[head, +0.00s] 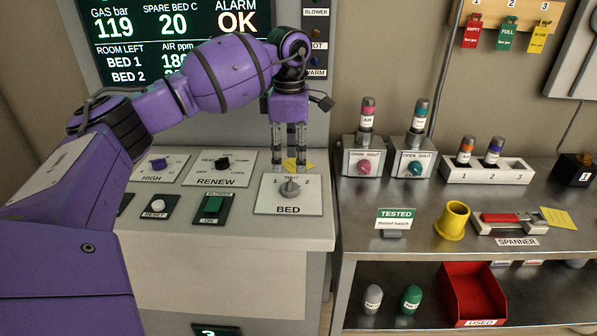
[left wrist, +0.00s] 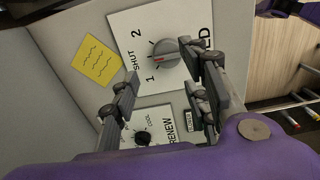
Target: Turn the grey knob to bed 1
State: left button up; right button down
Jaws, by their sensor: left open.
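The grey knob (head: 290,188) sits on the white BED plate (head: 262,206), marked 1 at left, SHUT at the top and 2 at right. In the left wrist view the knob (left wrist: 168,52) has a red mark on the side towards SHUT and 1; I cannot tell its exact setting. My left gripper (head: 289,166) is open and points down, above and just behind the knob in the head view. In the left wrist view its fingers (left wrist: 160,78) are apart, with nothing held between them. My right gripper is not in view.
A yellow note (head: 297,164) lies behind the BED plate. Left of it are the RENEW knob (head: 222,163), HIGH knob (head: 158,163), green switch (head: 214,204) and RESET button (head: 158,205). The steel bench (head: 360,245) at right bears valves and a yellow cup (head: 453,220).

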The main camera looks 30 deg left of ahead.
aim_at(290, 182)
pick_arm(q)
jog(key=f, duration=0.2)
jog(key=shift+s+f, duration=0.35)
jog(key=shift+s, duration=0.05)
jog(key=f, duration=0.4)
jog(key=shift+w, duration=0.2)
jog(key=shift+f, duration=0.15)
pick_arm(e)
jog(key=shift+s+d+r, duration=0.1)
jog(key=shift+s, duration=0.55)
pick_arm(q)
jog(key=shift+c, duration=0.5)
jog(key=shift+s+d, duration=0.1)
jog(key=c, duration=0.8)
jog(key=shift+c, duration=0.4)
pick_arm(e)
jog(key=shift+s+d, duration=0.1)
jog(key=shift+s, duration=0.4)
